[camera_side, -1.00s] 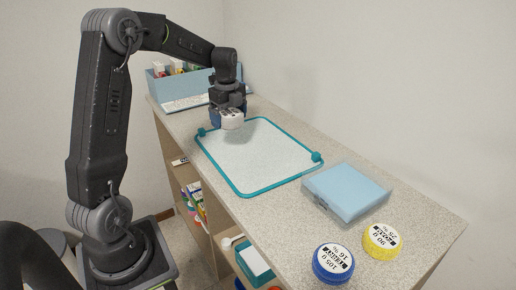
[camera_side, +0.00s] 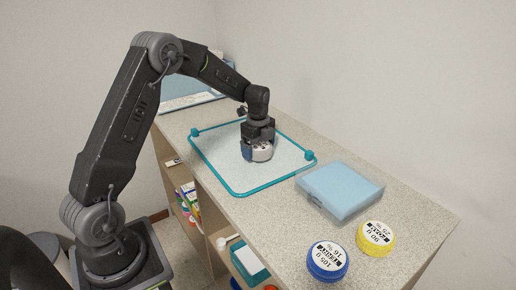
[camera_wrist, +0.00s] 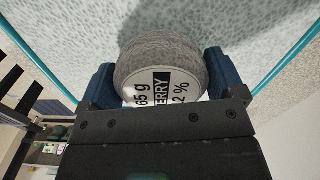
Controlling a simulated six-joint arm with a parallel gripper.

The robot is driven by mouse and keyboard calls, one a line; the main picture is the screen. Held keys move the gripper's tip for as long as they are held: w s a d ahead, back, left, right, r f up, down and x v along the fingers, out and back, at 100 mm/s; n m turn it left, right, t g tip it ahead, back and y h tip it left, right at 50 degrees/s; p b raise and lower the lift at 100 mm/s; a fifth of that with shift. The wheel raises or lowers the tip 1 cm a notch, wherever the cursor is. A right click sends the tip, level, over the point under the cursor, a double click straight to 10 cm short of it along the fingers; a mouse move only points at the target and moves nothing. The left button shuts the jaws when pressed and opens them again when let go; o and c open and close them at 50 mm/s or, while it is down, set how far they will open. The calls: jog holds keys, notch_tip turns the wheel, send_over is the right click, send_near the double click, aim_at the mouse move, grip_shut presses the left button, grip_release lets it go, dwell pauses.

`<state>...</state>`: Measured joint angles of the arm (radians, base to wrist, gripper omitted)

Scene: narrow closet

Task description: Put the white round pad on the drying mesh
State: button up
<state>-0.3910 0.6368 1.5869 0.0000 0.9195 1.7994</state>
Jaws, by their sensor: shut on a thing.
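The white round pad (camera_side: 262,152) is between the fingers of my gripper (camera_side: 257,152). In the wrist view the pad (camera_wrist: 160,62) shows a grey fuzzy side and a white label with black print, held between two blue fingertips. The drying mesh (camera_side: 225,170) is a pale sheet in a teal frame, flat on the counter. My gripper is over the middle of the mesh, low down. I cannot tell whether the pad touches the mesh.
A light blue box (camera_side: 341,188) stands right of the mesh. A blue round tub (camera_side: 327,262) and a yellow one (camera_side: 375,238) sit at the near end of the counter. A wall runs along the back. Open shelves (camera_side: 190,195) lie below the front edge.

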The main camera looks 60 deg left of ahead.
jog(key=shift+f, duration=0.2)
jog(key=o, duration=0.7)
jog(key=shift+c, duration=0.2)
